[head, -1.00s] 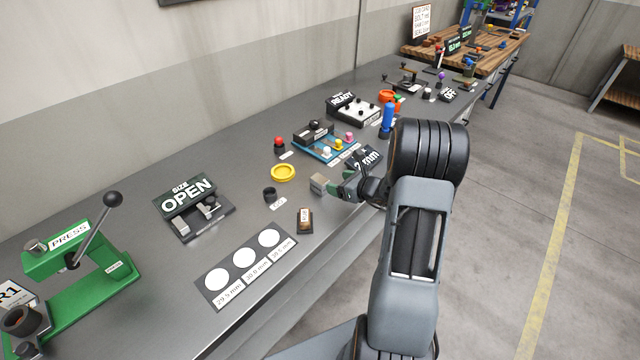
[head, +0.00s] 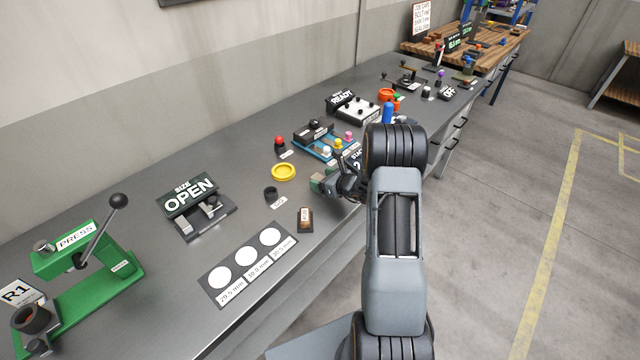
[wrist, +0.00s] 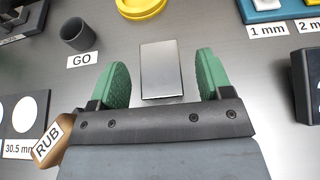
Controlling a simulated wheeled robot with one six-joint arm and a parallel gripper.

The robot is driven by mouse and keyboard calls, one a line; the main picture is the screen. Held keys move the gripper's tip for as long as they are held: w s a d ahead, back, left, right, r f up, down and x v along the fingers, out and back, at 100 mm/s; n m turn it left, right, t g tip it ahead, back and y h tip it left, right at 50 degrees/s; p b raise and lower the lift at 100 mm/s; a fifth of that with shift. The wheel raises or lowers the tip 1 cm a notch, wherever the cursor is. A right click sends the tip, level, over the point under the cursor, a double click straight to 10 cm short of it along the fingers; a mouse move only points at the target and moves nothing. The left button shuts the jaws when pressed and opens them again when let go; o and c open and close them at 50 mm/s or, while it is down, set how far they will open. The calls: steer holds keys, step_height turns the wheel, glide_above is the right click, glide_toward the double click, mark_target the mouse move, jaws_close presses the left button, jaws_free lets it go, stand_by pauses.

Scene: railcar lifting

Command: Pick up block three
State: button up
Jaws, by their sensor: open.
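A plain grey metal block (wrist: 161,70) lies on the bench in the wrist view. No number shows on it, so I cannot tell whether it is block three. My gripper (wrist: 163,78) is open, with one green-padded finger on each side of the block and a gap to each. I cannot tell how high the fingertips are above the bench. In the head view my gripper (head: 328,184) is at the bench's front part, beside the block, which it partly hides.
A dark cup (wrist: 78,35) labelled GO and a yellow ring (head: 284,172) stand near. A brown RUB piece (wrist: 52,140) is left of my gripper. A dark box (wrist: 308,85) is at the right. A blue tray (head: 322,141) with coloured knobs is behind.

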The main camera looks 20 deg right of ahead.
steer(key=c, duration=1.2)
steer(key=shift+r, duration=0.15)
